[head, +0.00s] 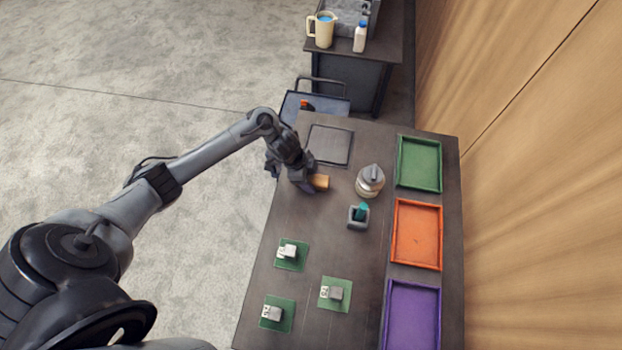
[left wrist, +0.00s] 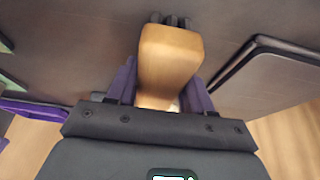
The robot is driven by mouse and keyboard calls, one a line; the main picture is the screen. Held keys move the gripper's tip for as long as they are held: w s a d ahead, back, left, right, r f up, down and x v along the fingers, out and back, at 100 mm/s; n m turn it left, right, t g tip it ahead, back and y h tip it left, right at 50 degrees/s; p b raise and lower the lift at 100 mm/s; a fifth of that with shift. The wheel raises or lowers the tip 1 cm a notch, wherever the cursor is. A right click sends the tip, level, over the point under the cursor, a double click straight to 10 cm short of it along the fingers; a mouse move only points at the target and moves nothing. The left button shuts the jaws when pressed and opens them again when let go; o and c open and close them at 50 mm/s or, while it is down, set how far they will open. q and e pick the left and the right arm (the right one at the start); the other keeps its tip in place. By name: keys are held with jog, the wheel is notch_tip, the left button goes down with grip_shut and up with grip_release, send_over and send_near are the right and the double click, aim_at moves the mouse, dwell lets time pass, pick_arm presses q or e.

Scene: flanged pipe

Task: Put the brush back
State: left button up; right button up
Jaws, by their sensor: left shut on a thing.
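My left gripper (head: 304,184) is over the dark table, left of the metal flanged piece. It is shut on the brush (head: 320,181), whose light wooden body sticks out to the right of the fingers. In the left wrist view the brush (left wrist: 168,62) sits between the purple-sided fingers (left wrist: 160,88), with dark bristle-like tips at its far end. I cannot tell whether the brush touches the table. My right gripper is not in view.
A dark square tray or mat (head: 330,146) lies just behind the gripper. The metal flanged piece (head: 370,181) and a grey holder with a teal thing (head: 358,217) stand to the right. Green (head: 418,186), orange (head: 394,236) and purple (head: 387,315) trays line the right edge. Small blocks on green mats (head: 298,243) lie in front.

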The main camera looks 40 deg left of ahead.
pick_arm(q)
jog(key=shift+f, duration=0.15)
jog(key=o, duration=1)
